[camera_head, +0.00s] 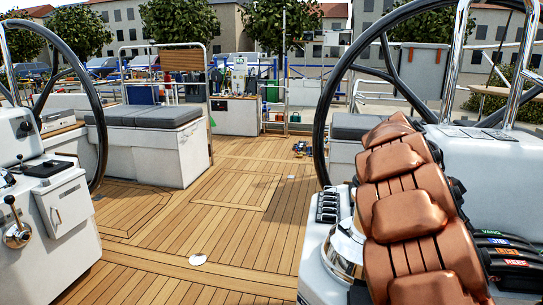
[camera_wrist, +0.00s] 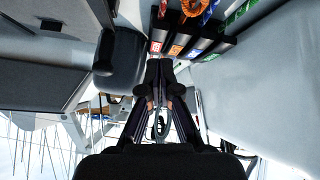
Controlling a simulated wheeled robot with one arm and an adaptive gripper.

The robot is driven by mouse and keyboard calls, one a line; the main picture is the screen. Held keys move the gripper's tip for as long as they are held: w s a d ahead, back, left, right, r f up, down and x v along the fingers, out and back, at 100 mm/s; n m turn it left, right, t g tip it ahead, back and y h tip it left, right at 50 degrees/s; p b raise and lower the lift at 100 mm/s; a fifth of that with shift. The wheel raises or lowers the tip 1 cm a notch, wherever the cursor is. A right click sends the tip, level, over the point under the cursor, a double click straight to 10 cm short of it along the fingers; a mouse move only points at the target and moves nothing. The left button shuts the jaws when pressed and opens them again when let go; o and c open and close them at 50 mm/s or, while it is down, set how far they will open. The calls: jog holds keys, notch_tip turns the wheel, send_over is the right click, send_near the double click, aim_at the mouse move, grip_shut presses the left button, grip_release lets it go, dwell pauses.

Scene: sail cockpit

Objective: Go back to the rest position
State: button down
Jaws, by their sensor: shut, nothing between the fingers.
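My gripper (camera_wrist: 160,80) shows in the wrist view, its dark fingers drawn together with nothing between them. Beyond the fingertips is a row of black rope clutches (camera_wrist: 182,46) with red, orange, blue and green labels. Coloured rope coils lie behind the clutches. The gripper appears close to the clutch row, but I cannot tell the exact gap. The same clutches (camera_head: 507,252) show at the right edge of the head view. The gripper itself is hidden in the head view.
Steering wheels stand at left (camera_head: 52,95) and right (camera_head: 335,100). A white console with a lever (camera_head: 17,235) is at left. The teak deck (camera_head: 235,195) between is largely clear.

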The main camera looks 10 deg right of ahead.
jog(key=s+a+f+n+y, duration=0.3)
jog(key=s+a+f+n, duration=0.3)
jog(key=a, duration=0.6)
jog(key=s+a+f+n+y, duration=0.2)
jog(key=s+a+f+n, duration=0.2)
jog(key=s+a+n, duration=0.65)
jog(key=s+a+f+n+y, duration=0.35)
jog(key=s+a+f, duration=0.2)
jog(key=a, duration=0.95)
notch_tip(320, 180, up, 26)
jog(key=s+t+p, duration=0.1)
jog(key=p, duration=2.3)
jog(key=shift+s+t+h, duration=0.3)
jog(key=shift+h, duration=0.05)
